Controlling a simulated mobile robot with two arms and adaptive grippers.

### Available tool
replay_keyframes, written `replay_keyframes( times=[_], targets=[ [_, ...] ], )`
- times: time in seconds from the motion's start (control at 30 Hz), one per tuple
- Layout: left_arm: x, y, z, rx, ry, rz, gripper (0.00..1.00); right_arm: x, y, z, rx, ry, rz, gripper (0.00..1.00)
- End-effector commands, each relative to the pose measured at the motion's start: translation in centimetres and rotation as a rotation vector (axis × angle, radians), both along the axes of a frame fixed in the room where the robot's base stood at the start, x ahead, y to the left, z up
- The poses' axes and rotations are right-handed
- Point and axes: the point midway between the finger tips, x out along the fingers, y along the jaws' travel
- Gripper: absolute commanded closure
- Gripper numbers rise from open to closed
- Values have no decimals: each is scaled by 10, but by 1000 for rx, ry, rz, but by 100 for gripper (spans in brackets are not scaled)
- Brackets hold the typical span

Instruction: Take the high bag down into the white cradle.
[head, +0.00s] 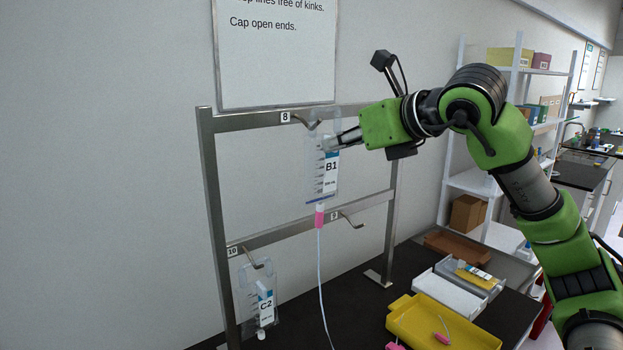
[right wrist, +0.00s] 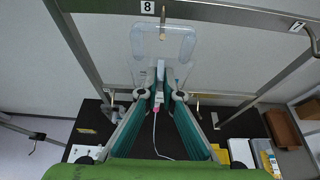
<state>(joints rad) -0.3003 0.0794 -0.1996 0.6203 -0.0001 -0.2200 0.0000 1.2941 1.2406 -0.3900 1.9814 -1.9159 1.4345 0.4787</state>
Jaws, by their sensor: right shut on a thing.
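The high bag (head: 324,177), clear with a B1 label, is upright at the hook marked 8 (head: 301,121) on the metal rack's top rail. A pink clamp (head: 319,216) and a thin white line hang below it. My right gripper (head: 331,142) is shut on the bag's upper part; the right wrist view also shows the bag (right wrist: 162,41) between its fingers. I cannot tell whether the bag's top still bears on the hook. The white cradle (head: 447,296) appears as a low empty white tray on the dark bench. My left gripper is not in view.
A lower bag labelled C2 (head: 262,300) hangs at hook 10. A yellow tray (head: 412,325) holds a small pink-ended piece. A grey holder beside the white cradle carries an amber bag (head: 474,274). A brown tray (head: 455,246) lies behind. White shelves (head: 470,181) stand at right.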

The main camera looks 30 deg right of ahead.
Motion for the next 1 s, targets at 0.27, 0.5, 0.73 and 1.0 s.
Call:
replay_keyframes(
  times=[0.27,0.5,0.73,1.0],
  targets=[
    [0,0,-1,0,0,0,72,-2,0,0,0,-1,0,100],
    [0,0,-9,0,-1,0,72,-20,-2,-1,-1,0,0,100],
    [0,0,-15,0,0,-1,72,-38,-3,0,-1,0,-1,100],
    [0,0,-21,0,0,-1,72,-57,-4,2,0,0,0,100]
  ],
)
